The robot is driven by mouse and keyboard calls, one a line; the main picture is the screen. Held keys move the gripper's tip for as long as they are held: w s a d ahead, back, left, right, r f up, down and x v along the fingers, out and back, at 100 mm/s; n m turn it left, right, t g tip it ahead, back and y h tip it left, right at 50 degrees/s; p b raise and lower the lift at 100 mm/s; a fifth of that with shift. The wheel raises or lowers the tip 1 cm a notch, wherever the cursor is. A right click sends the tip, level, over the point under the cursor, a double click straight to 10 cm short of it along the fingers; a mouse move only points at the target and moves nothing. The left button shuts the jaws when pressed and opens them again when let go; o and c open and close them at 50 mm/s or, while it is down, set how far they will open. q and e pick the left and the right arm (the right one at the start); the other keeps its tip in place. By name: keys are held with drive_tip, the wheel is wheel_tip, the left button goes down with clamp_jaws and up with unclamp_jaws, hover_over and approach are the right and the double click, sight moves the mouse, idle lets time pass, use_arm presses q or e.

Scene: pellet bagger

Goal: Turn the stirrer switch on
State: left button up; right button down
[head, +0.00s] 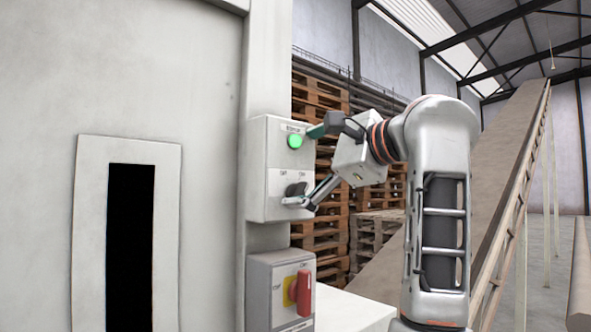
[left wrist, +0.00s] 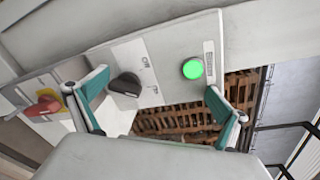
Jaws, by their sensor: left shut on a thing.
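The stirrer switch is a black rotary knob (head: 296,190) on a light grey box (head: 257,152), beneath a round green light (head: 295,141) that looks lit. It also shows in the left wrist view (left wrist: 125,85), with small ON/OFF markings; which one it points at I cannot tell. My left gripper (head: 307,165) is at the box's front. Its lower finger is right at the knob and its upper finger is beside the green light. In the left wrist view the fingers (left wrist: 157,100) stand on either side of the knob, which is close to the left one. My right gripper is not in view.
Below is a second box with a red handle on yellow (head: 303,292), also in the left wrist view (left wrist: 42,107). A large grey machine wall (head: 210,90) with a dark slot (head: 130,240) fills the left. Stacked pallets (head: 318,100) and a sloping conveyor (head: 500,170) stand behind.

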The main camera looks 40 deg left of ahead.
use_arm(q)
drive_tip(key=shift+d+r, duration=0.4)
drive_tip(key=shift+r, duration=0.25)
drive_tip(key=shift+d+f, duration=0.15)
drive_tip(key=shift+d, duration=0.3)
drive_tip(key=shift+c, duration=0.2)
drive_tip(key=shift+d, duration=0.35)
drive_tip(key=shift+c, duration=0.3)
drive_tip(key=d, duration=0.3)
drive_tip(key=shift+w, duration=0.35)
drive_tip(key=c, duration=0.9)
drive_tip(key=shift+o, duration=0.2)
drive_tip(key=shift+s+d+f+p, duration=0.15)
drive_tip(key=shift+d+p, duration=0.15)
drive_tip(key=shift+d, duration=0.55)
drive_tip(key=shift+s+d+f+p, duration=0.1)
drive_tip(key=shift+d+p, duration=0.2)
drive_tip(key=shift+d, duration=0.6)
drive_tip(key=shift+s+d+f+p, duration=0.15)
drive_tip(key=shift+d+p, duration=0.15)
drive_tip(key=shift+d, duration=0.55)
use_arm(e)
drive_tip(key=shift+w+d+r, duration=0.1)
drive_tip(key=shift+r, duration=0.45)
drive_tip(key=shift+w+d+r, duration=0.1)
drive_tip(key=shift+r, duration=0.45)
